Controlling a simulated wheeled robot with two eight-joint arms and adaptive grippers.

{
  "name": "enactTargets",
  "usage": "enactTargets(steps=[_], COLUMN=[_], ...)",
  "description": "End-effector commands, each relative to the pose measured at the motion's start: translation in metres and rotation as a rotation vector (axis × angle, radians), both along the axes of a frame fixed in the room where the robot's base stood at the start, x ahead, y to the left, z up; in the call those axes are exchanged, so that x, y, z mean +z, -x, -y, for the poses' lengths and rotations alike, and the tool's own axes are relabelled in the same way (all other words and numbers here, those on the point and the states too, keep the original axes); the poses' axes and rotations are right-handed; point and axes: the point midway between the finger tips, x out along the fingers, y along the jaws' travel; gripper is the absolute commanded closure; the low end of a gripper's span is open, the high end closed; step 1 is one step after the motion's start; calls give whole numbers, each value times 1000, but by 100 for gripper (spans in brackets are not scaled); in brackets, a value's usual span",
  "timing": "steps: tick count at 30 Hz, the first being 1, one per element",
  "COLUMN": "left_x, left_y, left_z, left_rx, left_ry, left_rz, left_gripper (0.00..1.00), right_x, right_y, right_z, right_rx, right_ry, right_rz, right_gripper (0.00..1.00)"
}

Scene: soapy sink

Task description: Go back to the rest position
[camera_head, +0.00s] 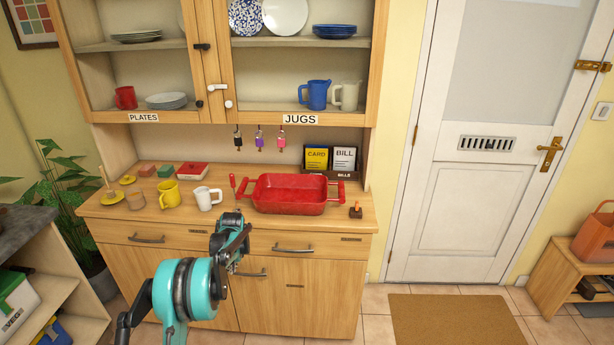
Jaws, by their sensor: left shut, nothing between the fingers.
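My left arm comes in from the bottom left, with a teal and black joint in the foreground. My left gripper (231,238) is in front of the wooden dresser (299,307), at the height of its worktop edge and drawers. It is shut and holds nothing. It overlaps the worktop edge in the picture, just below the white mug (208,198) and left of the red roasting tin (289,194). My right gripper is not in view.
Cupboards above hold plates and jugs. A shelf unit (50,262) stands at left, a bench (565,270) at right. The floor by the doormat (455,319) is clear.

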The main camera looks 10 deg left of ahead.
Motion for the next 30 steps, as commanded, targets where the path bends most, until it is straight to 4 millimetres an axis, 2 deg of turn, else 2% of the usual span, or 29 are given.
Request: enactTargets(steps=[2,4,8,12,18,24,30], left_x=[9,26,77,133,193,226,231], left_y=[1,5,21,52,113,184,260], left_z=[5,14,41,78,128,172,208], left_rx=[23,73,244,475,806,1138,1470], left_ry=[4,14,54,125,256,420,610], left_rz=[13,38,120,227,360,461,520], left_gripper=[100,100,100,100,100,100,100], right_x=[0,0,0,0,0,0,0], right_y=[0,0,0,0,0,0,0], right_z=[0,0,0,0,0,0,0], right_rx=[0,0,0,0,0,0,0], right_ry=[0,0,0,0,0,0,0], right_rz=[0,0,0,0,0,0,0], right_gripper=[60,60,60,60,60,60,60])
